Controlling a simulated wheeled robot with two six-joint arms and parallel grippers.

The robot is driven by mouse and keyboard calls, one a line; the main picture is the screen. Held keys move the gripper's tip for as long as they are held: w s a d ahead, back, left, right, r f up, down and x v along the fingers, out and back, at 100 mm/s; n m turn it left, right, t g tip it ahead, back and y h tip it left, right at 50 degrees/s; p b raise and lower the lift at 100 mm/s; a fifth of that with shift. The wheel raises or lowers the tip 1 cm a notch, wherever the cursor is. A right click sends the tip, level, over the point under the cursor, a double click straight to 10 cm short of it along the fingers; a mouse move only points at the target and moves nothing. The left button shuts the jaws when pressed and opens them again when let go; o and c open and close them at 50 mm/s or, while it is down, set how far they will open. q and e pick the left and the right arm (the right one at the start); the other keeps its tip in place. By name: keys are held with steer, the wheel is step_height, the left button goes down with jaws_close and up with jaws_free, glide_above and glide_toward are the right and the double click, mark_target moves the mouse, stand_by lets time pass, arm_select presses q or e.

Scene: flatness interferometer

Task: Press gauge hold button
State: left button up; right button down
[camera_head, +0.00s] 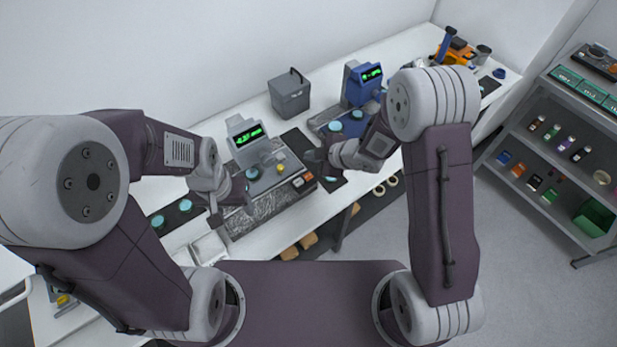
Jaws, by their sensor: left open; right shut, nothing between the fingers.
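A grey instrument with a tilted green-lit display (246,134) stands on the bench, with a grey base (267,187) in front of it. A small yellow knob (280,168) sits on the base, and orange buttons (303,180) are at its right end. A blue instrument (356,88) with a green display stands farther right. I cannot tell which control is the gauge hold button. My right gripper (313,157) is shut and empty, just right of the grey instrument, near the orange buttons. My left gripper (222,208) is open at the base's left end; its fingers are partly unclear.
Light-blue discs lie on dark mats (165,226) at left. Orange and blue equipment (455,50) stands at the far right end. A shelf rack (550,140) with small items stands at right.

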mark_target(311, 178)
step_height(311, 178, down, 7)
steer(key=b, duration=0.5)
steer(key=shift+w+a+r, duration=0.1)
steer(key=shift+f+b, duration=0.2)
steer(key=shift+b, duration=0.1)
stand_by(1.3)
steer(key=shift+f+b, duration=0.3)
steer(key=shift+f, duration=0.05)
steer(key=shift+f+b, duration=0.45)
steer(key=shift+f, duration=0.05)
stand_by(0.5)
steer(key=shift+r+p, duration=0.8)
steer(key=shift+r, duration=0.1)
